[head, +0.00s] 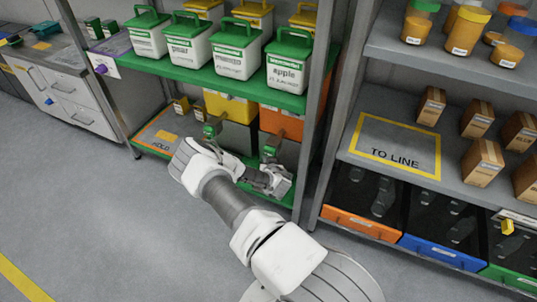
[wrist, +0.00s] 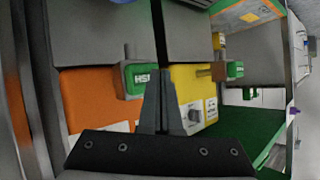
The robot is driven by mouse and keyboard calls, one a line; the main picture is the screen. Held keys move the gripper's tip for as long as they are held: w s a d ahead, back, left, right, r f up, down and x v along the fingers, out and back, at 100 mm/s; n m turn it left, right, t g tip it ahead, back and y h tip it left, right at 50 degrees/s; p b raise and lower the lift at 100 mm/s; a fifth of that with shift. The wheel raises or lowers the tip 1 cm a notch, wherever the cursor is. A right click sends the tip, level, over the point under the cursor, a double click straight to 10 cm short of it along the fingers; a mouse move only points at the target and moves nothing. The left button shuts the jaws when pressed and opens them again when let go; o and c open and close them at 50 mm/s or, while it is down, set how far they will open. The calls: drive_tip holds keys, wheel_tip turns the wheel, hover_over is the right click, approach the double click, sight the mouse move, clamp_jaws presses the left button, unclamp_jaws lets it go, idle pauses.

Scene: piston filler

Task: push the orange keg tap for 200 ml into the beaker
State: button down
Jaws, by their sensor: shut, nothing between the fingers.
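The orange keg (head: 290,122) stands on the lower level of the green rack, right of the yellow keg (head: 230,107). A green tap (head: 271,150) is at its front. In the wrist view the orange keg (wrist: 88,98) fills the left side, with its green lettered tap block (wrist: 139,79) just left of the fingers. My gripper (wrist: 164,104) is shut and empty, with its tips in front of the kegs. In the head view my gripper (head: 277,181) is low in front of the orange keg. I cannot make out a beaker. Contact with the tap cannot be told.
The yellow keg has its own green tap (head: 212,128). White tubs with green lids (head: 238,52) fill the shelf above. A grey shelf unit (head: 385,175) with coloured drawers stands to the right. The floor (head: 100,215) at left is clear.

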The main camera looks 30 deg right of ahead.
drive_tip(key=shift+s+a+p, duration=0.4)
drive_tip(key=shift+s+a, duration=0.35)
drive_tip(key=shift+a, duration=0.25)
drive_tip(key=shift+s+a+p, duration=0.35)
drive_tip(key=shift+s+a, duration=0.4)
drive_tip(key=shift+a, duration=0.2)
drive_tip(key=shift+r, duration=0.1)
idle(2.0)
drive_tip(key=w+a+r+m+g+h, duration=0.1)
drive_tip(key=w+a+r+m+g, duration=0.15)
drive_tip(key=r, duration=1.15)
drive_tip(key=s+a+r+n+g+y, duration=0.1)
drive_tip(key=s+a+r, duration=0.2)
drive_tip(key=r, duration=0.7)
drive_tip(key=s+a+r+g+y, duration=0.1)
drive_tip(key=s+a+r, duration=0.15)
drive_tip(key=r, duration=0.65)
drive_tip(key=s+a+r+n+y, duration=0.2)
drive_tip(key=s+a+r+n, duration=0.3)
drive_tip(key=s+r, duration=0.85)
drive_tip(key=s+a+r+n+g, duration=0.1)
drive_tip(key=s, duration=0.6)
drive_tip(key=s+a+r+n+g, duration=0.1)
drive_tip(key=s, duration=0.7)
drive_tip(key=shift+a+r, duration=0.25)
